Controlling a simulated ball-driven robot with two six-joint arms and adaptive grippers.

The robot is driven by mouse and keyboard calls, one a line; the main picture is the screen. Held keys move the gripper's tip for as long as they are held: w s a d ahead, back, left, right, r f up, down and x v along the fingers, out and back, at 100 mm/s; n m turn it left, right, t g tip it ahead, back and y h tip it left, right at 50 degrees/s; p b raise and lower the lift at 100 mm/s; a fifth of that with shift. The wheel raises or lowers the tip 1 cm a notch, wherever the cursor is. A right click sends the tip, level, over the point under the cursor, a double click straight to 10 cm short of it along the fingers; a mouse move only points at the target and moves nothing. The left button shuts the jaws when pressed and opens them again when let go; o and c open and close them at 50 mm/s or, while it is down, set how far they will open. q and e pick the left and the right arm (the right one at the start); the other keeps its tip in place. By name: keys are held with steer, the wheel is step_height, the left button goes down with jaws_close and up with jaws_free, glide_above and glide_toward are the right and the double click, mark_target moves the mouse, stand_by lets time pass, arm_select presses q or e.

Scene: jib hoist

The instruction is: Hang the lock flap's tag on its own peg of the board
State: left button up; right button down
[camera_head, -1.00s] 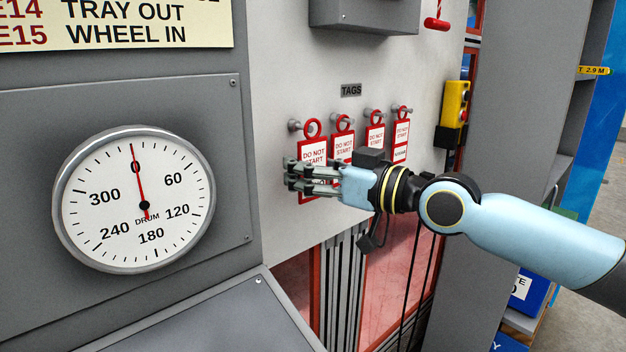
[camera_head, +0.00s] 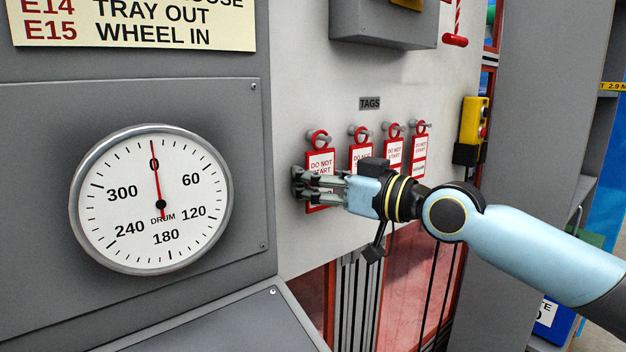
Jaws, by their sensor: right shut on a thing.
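Several red-edged "DO NOT START" tags hang in a row on grey pegs below the TAGS label (camera_head: 370,103). My right gripper (camera_head: 300,184) is at the leftmost tag (camera_head: 320,162), its fingers shut around the tag's lower part. That tag's red ring (camera_head: 318,138) is at the leftmost peg (camera_head: 327,139); I cannot tell whether it is fully over the peg. The second tag (camera_head: 361,153), third tag (camera_head: 393,152) and rightmost tag (camera_head: 420,150) hang to the right. The lower text on the held tag is hidden by the fingers. My left gripper is not in view.
The round drum dial (camera_head: 150,200) is on the grey panel at left, its needle near 0. A grey box (camera_head: 385,22) sticks out above the tags. A yellow control box (camera_head: 474,120) hangs right of the board. A sloped grey desk (camera_head: 215,325) is below.

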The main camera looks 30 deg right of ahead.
mark_target(303, 113)
steer(key=shift+c, duration=2.4)
jaws_free()
step_height(303, 113, up, 10)
steer(key=shift+r, duration=0.1)
steer(key=shift+s, duration=0.1)
